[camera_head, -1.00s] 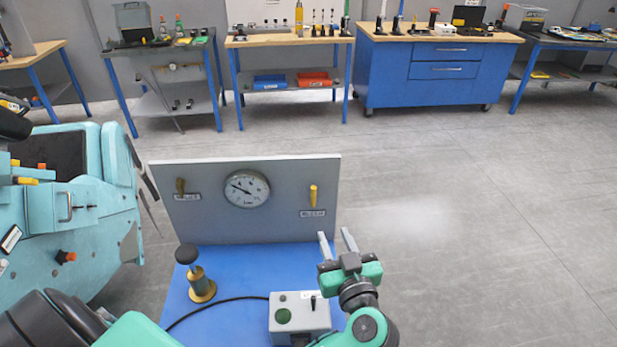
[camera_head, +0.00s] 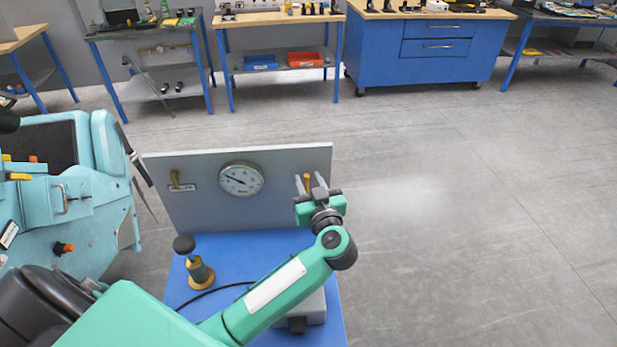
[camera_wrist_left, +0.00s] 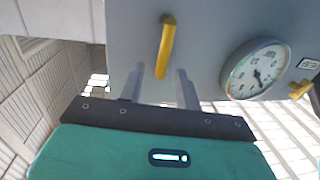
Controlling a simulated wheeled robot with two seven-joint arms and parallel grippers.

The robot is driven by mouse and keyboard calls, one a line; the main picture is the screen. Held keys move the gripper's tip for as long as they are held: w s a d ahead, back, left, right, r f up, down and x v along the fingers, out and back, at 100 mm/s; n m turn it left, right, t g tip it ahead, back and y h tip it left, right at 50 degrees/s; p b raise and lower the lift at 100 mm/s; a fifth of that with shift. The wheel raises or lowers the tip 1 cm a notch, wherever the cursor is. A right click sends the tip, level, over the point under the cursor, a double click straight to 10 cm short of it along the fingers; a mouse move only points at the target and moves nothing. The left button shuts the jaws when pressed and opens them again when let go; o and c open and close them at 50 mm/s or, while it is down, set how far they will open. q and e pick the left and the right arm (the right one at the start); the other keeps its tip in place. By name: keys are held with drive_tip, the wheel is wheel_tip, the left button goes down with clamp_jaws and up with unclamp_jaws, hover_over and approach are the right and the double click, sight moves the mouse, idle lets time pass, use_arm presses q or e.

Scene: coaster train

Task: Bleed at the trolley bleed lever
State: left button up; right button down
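The right lever (camera_head: 307,182) is partly behind my left gripper (camera_head: 311,182) in the head view. In the left wrist view this yellow lever (camera_wrist_left: 165,46) hangs from the panel, its lower end between the fingertips of my left gripper (camera_wrist_left: 159,80). The fingers are apart, and I cannot tell that either touches the lever. My right gripper is not in view.
On the blue trolley top (camera_head: 235,257) stand a brass plunger with a black knob (camera_head: 198,268) and a grey box (camera_head: 314,308), mostly hidden by my left arm. A teal machine (camera_head: 70,190) is at left. Workbenches line the back; the floor at right is clear.

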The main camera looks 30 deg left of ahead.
use_arm(q)
drive_tip(key=shift+w+a, duration=0.25)
drive_tip(key=shift+a, duration=0.05)
drive_tip(key=shift+c, duration=0.6)
clamp_jaws()
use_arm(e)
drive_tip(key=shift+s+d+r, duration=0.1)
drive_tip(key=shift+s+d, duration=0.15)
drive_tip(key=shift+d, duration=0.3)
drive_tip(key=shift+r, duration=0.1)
